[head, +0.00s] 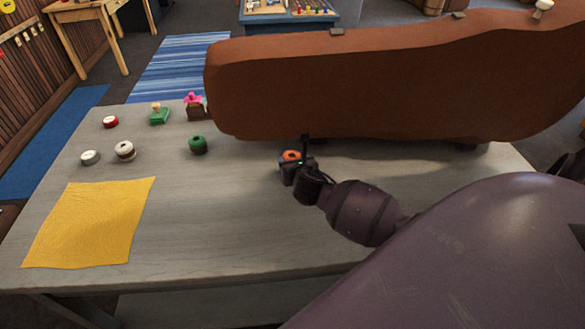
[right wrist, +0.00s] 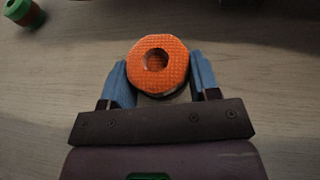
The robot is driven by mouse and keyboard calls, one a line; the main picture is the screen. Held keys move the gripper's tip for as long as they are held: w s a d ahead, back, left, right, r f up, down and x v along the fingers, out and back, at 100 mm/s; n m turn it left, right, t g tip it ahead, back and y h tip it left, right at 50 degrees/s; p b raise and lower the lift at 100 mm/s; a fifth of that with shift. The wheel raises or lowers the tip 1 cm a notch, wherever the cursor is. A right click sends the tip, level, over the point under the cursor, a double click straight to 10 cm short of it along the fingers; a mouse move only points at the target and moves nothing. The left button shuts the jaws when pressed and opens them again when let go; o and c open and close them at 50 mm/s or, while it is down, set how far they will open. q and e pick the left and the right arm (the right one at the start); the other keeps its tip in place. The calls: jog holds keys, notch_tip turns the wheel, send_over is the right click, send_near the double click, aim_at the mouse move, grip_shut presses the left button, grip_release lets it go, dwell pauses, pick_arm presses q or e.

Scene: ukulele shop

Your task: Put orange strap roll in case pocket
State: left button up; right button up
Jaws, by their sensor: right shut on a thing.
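The orange strap roll (head: 291,156) is at the tabletop in front of the brown case (head: 350,95). In the right wrist view the roll (right wrist: 158,65) shows its round orange top with a dark centre hole. My right gripper (head: 293,163) is shut on it, with a blue finger at each side (right wrist: 160,82). I cannot tell whether the roll still touches the table. The case stands on the back right of the table, its brown side toward me. Its pocket cannot be made out. My left gripper is not in view.
Small green and pink-topped items stand behind. A yellow cloth (head: 90,222) lies front left. The front middle is clear.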

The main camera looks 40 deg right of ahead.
jog(key=shift+f, duration=0.95)
jog(key=shift+f, duration=0.1)
jog(key=o, duration=1)
jog(key=shift+c, duration=0.2)
